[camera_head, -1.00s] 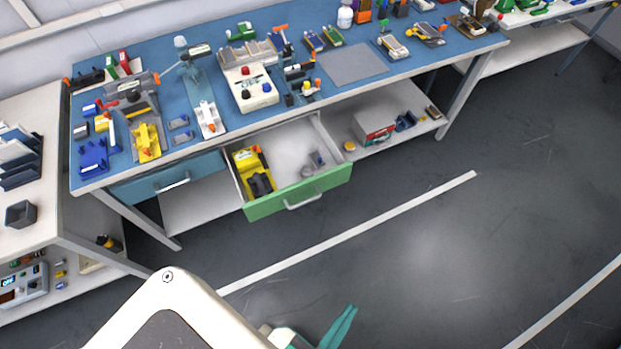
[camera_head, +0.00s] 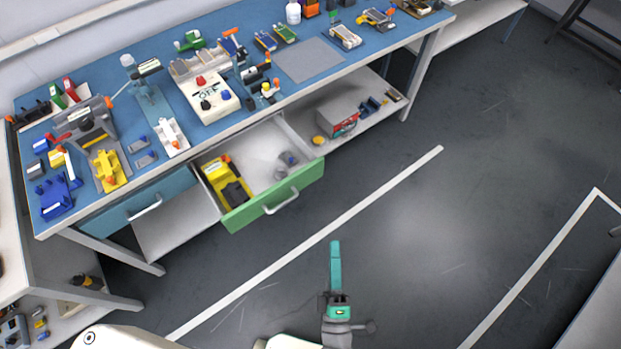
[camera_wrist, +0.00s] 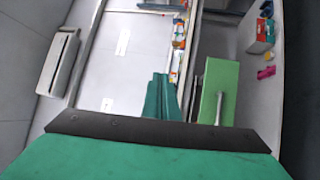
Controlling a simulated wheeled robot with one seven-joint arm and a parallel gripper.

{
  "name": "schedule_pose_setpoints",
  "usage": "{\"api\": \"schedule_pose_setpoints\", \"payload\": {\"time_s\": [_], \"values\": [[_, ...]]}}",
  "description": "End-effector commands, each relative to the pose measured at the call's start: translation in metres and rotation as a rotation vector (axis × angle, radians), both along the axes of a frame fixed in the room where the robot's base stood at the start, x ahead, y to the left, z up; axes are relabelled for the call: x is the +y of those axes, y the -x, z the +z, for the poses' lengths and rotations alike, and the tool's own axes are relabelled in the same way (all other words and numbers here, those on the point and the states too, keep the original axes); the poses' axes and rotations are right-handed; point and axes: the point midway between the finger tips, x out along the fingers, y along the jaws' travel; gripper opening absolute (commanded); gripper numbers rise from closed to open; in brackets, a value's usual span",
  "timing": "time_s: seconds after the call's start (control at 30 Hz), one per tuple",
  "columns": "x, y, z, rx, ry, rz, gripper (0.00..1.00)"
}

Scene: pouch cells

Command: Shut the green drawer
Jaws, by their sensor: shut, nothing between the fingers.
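The green drawer (camera_head: 278,198) under the blue-topped workbench is pulled out, with a pale handle (camera_head: 282,203) on its front. A yellow and black item (camera_head: 226,180) and a small grey item (camera_head: 288,160) lie inside it. My gripper (camera_head: 335,243) is shut and empty, with teal fingers, over the floor in front and to the right of the drawer, apart from it. In the wrist view, a green panel with a bar handle (camera_wrist: 217,92) shows to the right of my teal fingertips (camera_wrist: 162,80).
A blue drawer (camera_head: 140,208) to the left is shut. The workbench top (camera_head: 310,62) holds many tools and devices. A lower shelf (camera_head: 378,122) holds a grey-and-red box (camera_head: 338,121). The floor (camera_head: 400,220) in front is clear, with white line markings.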

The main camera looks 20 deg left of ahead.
Motion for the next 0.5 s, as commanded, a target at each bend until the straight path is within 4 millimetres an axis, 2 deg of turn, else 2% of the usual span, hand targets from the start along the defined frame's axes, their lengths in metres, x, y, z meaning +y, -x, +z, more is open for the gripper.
{"api": "schedule_pose_setpoints", "payload": {"time_s": [0.03,0.2,0.5], "values": [[0.002,-0.016,-0.007,-0.058,0.122,0.015,0.00],[0.014,-0.060,-0.035,-0.245,0.539,0.077,0.00],[0.024,-0.133,-0.092,-0.572,1.154,0.208,0.00]]}}
